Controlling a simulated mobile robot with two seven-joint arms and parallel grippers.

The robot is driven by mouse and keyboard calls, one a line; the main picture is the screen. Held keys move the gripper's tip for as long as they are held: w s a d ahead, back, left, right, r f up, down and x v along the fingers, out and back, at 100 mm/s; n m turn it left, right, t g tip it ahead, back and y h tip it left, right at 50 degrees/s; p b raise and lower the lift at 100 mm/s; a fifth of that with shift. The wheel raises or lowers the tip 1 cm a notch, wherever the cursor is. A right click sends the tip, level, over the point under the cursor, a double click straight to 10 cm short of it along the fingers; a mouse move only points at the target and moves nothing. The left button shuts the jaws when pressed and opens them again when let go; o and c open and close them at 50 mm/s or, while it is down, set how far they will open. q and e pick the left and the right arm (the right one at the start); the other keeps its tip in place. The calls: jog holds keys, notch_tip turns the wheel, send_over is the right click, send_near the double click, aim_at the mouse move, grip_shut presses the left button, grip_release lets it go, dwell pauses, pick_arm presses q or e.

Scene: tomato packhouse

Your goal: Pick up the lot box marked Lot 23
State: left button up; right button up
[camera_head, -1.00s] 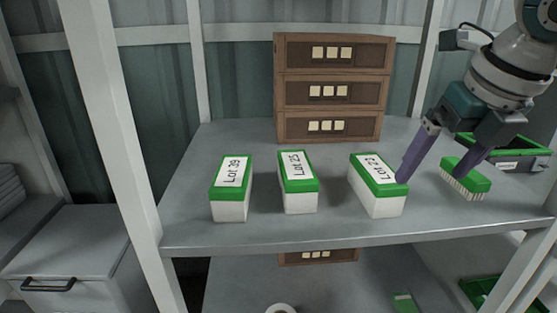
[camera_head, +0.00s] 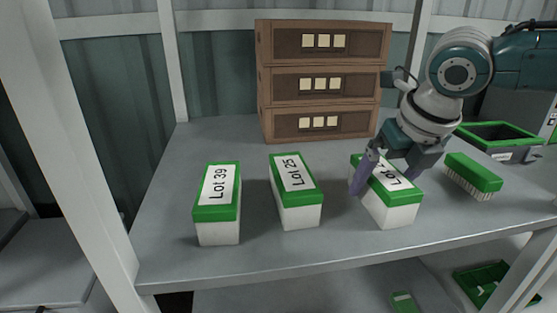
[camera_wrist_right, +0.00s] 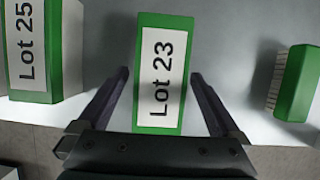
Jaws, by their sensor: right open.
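The Lot 23 box (camera_head: 398,211) is white with a green lid and a white label. It stands at the right of a row of three on the grey shelf. My right gripper (camera_head: 383,182) is open over it, and its arm hides part of the label. In the right wrist view the Lot 23 box (camera_wrist_right: 160,75) lies between the two purple fingers of the right gripper (camera_wrist_right: 160,85), with a gap on each side. My left gripper is not in view.
The Lot 25 box (camera_head: 298,205) and the Lot 39 box (camera_head: 217,215) stand to the left on the grey shelf (camera_head: 270,255). A green brush (camera_head: 472,176) lies close on the right. Stacked brown drawers (camera_head: 322,85) and a green-rimmed crate (camera_head: 500,138) are behind.

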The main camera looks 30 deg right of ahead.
jog(key=shift+w+f, duration=0.3)
jog(key=shift+f, duration=0.35)
grip_shut()
dwell(0.4)
